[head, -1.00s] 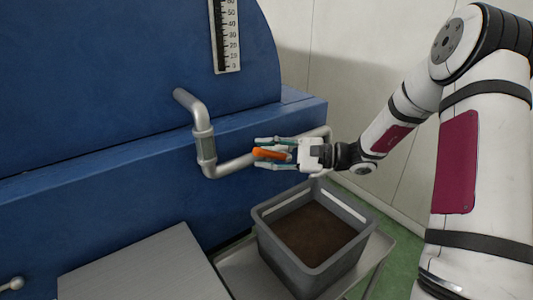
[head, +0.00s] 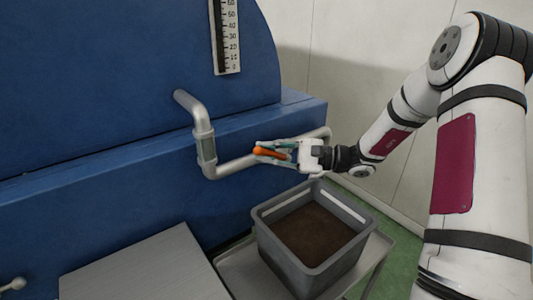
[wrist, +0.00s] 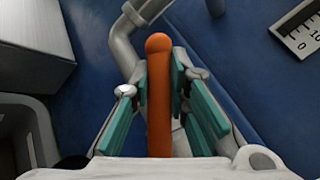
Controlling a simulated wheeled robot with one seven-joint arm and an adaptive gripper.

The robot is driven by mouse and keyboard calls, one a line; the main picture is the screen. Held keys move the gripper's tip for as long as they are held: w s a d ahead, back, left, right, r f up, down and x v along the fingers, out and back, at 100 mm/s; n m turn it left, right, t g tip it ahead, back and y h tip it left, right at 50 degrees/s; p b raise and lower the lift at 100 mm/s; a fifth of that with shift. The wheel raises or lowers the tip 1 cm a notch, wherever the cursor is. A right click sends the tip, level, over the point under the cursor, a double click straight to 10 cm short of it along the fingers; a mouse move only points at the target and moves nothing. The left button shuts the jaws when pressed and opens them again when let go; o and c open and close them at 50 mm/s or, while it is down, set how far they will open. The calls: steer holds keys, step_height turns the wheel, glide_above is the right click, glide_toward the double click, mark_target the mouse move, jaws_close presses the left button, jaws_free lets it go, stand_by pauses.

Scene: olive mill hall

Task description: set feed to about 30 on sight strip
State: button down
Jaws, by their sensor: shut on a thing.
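The orange handle (head: 268,152) sits in front of the grey pipe on the blue machine. My gripper (head: 272,151) is shut on it, with the fingers on either side. In the wrist view the orange handle (wrist: 159,95) runs between the teal finger pads (wrist: 162,90), its rounded end beyond them. The handle's base is hidden behind my gripper. The sight strip (head: 226,38) is a white scale with a dark column, upright on the machine; its 0 is at the bottom and its top is cut off. I cannot tell the level exactly. Its low end shows in the wrist view (wrist: 303,29).
A grey bent pipe (head: 205,148) runs down the blue machine (head: 110,130) and right behind my gripper. A grey crate of brown material (head: 275,250) stands on a metal stand below. A grey metal top (head: 150,270) lies at the lower left.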

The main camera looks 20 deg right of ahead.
steer(key=c, duration=1.6)
jaws_free()
steer(key=shift+o, duration=0.2)
steer(key=v, duration=1.2)
steer(key=shift+s+r, duration=0.1)
steer(key=shift+a, duration=0.1)
